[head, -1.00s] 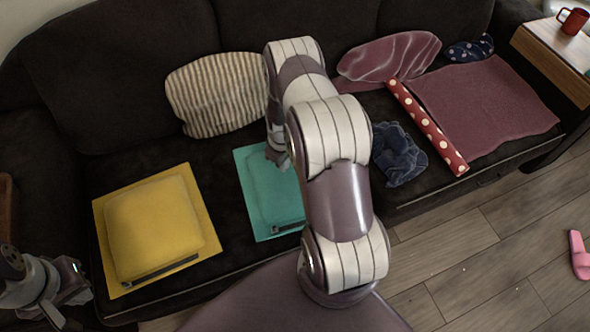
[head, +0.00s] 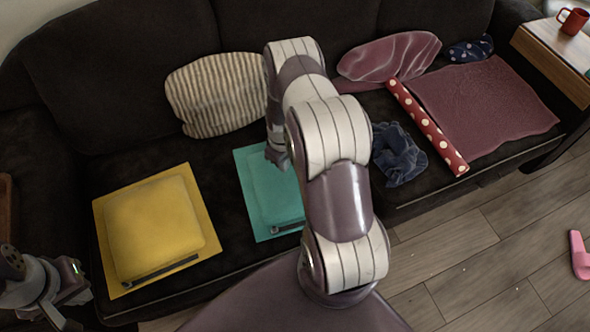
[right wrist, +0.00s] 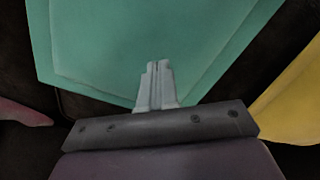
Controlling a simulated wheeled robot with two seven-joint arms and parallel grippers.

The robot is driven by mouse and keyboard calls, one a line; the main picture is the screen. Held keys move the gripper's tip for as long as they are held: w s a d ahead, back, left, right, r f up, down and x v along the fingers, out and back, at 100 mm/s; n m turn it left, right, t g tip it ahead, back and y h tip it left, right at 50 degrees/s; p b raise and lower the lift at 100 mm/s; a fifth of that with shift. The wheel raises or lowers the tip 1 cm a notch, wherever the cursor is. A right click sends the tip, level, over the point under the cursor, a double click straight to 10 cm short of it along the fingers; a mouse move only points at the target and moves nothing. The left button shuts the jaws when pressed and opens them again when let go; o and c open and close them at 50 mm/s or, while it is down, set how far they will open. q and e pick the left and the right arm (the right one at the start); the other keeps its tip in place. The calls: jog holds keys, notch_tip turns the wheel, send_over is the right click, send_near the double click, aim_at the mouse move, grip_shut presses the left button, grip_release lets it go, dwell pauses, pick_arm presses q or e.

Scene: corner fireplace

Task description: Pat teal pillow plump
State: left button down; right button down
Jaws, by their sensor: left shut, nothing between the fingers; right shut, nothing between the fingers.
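The teal pillow (head: 270,190) lies on the dark sofa seat, on a flat teal square (head: 248,200). My right arm hides its right part in the head view. My right gripper (head: 277,157) is shut and empty at the pillow's back part. In the right wrist view the shut fingertips (right wrist: 158,66) are over the teal pillow (right wrist: 120,40); I cannot tell whether they touch it. My left gripper (head: 78,283) is shut and empty at the lower left, in front of the sofa and apart from the pillow.
A yellow pillow (head: 152,228) lies left of the teal one. A striped cushion (head: 215,95) leans on the backrest. A crumpled blue cloth (head: 397,155), a red dotted roll (head: 428,127) and a mauve blanket (head: 485,105) lie to the right. A pink slipper (head: 579,255) is on the floor.

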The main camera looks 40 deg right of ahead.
dwell(0.4)
jog(key=shift+f+b, duration=1.15)
jog(key=shift+f, duration=0.3)
jog(key=shift+r, duration=0.15)
jog(key=shift+s+d+r+p, duration=0.15)
jog(key=shift+d+r+p, duration=0.2)
jog(key=shift+p, duration=0.15)
jog(key=shift+s+d+r+p, duration=0.25)
jog(key=shift+d+r+p, duration=0.15)
jog(key=shift+d+r, duration=0.15)
jog(key=shift+s+d+r+p, duration=0.25)
jog(key=shift+d+r+p, duration=0.2)
jog(key=shift+d, duration=0.35)
jog(key=shift+f, duration=0.1)
